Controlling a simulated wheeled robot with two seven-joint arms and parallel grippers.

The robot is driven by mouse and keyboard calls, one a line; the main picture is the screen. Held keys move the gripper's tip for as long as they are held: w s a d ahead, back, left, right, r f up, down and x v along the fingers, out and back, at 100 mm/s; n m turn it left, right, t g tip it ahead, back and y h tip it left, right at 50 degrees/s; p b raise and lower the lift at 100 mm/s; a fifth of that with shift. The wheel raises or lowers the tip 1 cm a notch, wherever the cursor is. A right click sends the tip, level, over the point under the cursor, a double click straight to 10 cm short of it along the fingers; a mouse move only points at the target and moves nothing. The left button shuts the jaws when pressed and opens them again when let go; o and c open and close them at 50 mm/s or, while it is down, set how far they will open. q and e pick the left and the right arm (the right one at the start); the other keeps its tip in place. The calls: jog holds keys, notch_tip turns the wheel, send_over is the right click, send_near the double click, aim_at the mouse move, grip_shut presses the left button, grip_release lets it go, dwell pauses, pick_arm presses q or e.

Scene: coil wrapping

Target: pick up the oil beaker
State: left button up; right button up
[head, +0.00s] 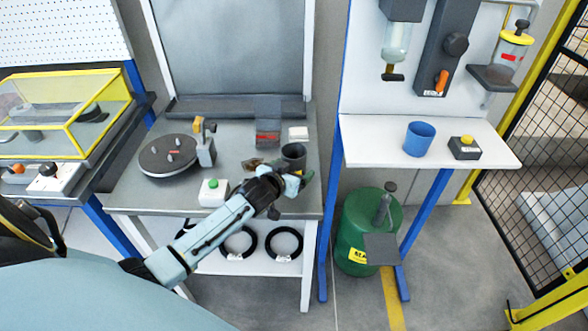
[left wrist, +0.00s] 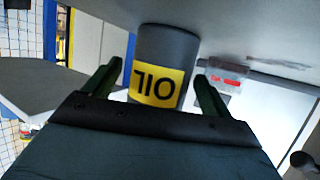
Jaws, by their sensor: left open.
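The oil beaker (head: 294,152) is a dark grey cup at the right end of the grey workbench in the head view. In the left wrist view the oil beaker (left wrist: 165,55) shows large, with a yellow OIL label that appears upside down. My left gripper (head: 303,178) is at the near side of the beaker. In the left wrist view its two green fingers (left wrist: 155,92) are open, one on each side of the beaker's label. I cannot tell whether they touch it. My right gripper is not in view.
A blue cup (head: 419,139) and a yellow-button box (head: 465,147) sit on the white shelf at right. A green bin (head: 360,225) stands below.

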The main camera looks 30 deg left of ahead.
pick_arm(q)
jog(key=shift+w+a+f, duration=0.1)
jog(key=shift+w+f, duration=0.2)
jog(key=shift+w, duration=0.3)
jog(key=c, duration=1.2)
jog(key=shift+r, duration=0.15)
